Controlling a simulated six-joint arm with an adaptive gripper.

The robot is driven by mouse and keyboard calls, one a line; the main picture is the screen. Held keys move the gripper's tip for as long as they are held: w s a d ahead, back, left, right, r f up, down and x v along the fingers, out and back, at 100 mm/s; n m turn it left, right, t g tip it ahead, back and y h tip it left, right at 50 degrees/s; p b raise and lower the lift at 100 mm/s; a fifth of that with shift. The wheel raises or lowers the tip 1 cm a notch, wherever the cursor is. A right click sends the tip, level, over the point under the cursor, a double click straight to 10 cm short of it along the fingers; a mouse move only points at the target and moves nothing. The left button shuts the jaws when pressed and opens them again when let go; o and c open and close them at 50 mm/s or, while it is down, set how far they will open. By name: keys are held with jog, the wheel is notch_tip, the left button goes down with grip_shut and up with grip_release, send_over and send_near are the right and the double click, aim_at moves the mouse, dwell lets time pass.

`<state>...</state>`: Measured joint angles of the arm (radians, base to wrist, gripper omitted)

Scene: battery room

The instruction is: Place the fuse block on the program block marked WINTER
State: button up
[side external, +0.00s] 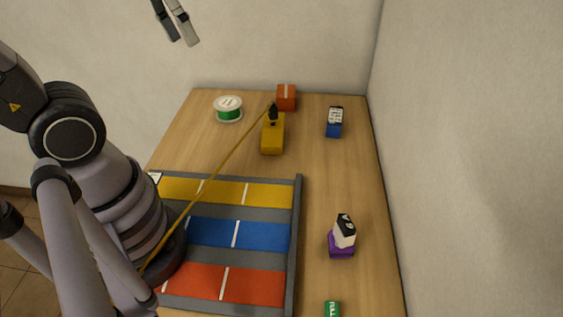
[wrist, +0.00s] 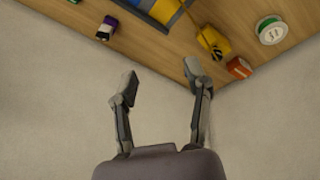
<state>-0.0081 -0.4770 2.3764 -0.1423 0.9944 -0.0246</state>
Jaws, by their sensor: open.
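My gripper (side external: 181,40) is open and empty, high above the back left of the table; its spread fingers also show in the wrist view (wrist: 160,75). No marking reading WINTER is legible, so I cannot tell which block carries it. A blue block (side external: 334,130) with a white printed top stands farther back. I cannot tell for certain which piece is the fuse block.
A yellow block (side external: 272,140) with a black fitting has a yellow cord running to the lower left. An orange block (side external: 286,97) and a green spool (side external: 228,110) stand at the back. A striped board (side external: 297,225) with raised edges fills the front left. Walls border the table behind and right.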

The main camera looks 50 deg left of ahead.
jog(key=s+t, duration=0.1)
jog(key=s+a+y, duration=0.1)
jog(key=s+a+m+t, duration=0.1)
jog(key=shift+s+a+r+t, duration=0.1)
jog(key=shift+s+r+t, duration=0.15)
jog(key=shift+r+t, duration=0.1)
